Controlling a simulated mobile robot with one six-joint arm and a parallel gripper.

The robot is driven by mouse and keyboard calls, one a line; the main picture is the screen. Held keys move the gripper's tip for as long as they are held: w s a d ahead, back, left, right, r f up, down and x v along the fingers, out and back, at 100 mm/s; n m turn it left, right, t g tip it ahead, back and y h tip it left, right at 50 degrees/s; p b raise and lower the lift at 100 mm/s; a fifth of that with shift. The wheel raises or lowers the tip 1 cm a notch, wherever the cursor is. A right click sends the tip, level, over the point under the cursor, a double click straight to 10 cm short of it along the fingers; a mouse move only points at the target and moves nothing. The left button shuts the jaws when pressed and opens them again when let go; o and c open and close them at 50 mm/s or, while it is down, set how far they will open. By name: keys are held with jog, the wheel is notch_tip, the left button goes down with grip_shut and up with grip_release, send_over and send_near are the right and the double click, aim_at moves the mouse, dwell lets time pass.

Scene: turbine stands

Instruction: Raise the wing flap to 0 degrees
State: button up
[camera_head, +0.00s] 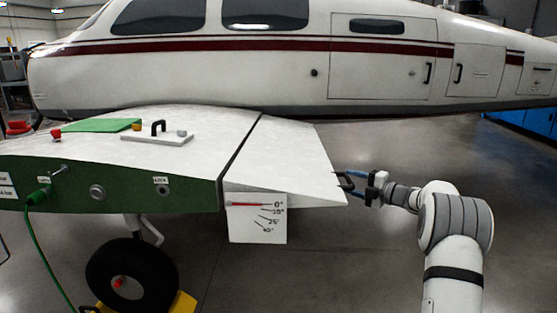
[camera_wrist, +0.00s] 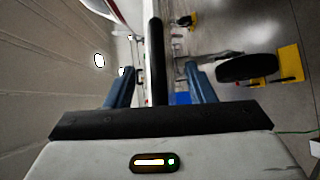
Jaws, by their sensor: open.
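The white wing flap (camera_head: 290,160) forms the rear part of the wing, past a dark gap line. It looks about in line with the wing. The angle placard (camera_head: 258,225) hangs under the wing end, and its red pointer (camera_head: 248,204) lies level at the 0° mark. A black handle (camera_head: 344,182) sits at the flap's trailing edge. My gripper (camera_head: 358,184) is at this handle, coming from the right. In the wrist view, my open blue fingers (camera_wrist: 160,72) stand on either side of a black bar (camera_wrist: 156,50), apparently the handle, with gaps on both sides.
The white wing (camera_head: 190,125) carries a green pad (camera_head: 102,125) and a small plate with a black handle (camera_head: 158,134). A wheel (camera_head: 132,275) with yellow chocks stands below. The fuselage (camera_head: 250,80) runs behind. Floor around my arm is clear.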

jog(key=v, duration=0.6)
jog(key=shift+b, duration=0.3)
jog(key=shift+s+d, duration=0.1)
jog(key=shift+s, duration=0.05)
notch_tip(320, 180, up, 15)
jog(key=a+m+t+h+p, duration=0.1)
jog(key=m+t+h+p, duration=0.45)
jog(key=m+p, duration=0.2)
jog(key=s+r+m+g+h+p, duration=0.2)
jog(key=s+r+m+h+p, duration=0.3)
jog(key=s+r+m+h, duration=0.25)
jog(key=s+a+f+m+g+p, duration=0.1)
jog(key=s+a+m+g+p, duration=0.2)
jog(key=s, duration=1)
jog(key=s+a+f+m+g+p, duration=0.1)
jog(key=s+a+m+g+p, duration=0.2)
jog(key=s, duration=1)
jog(key=s+a+f+m+g+p, duration=0.1)
jog(key=s+a+m+g+p, duration=0.3)
jog(key=s, duration=0.9)
jog(key=shift+s+m+g+p, duration=0.25)
jog(key=shift+m+g+p, duration=0.8)
jog(key=shift+m+p, duration=0.1)
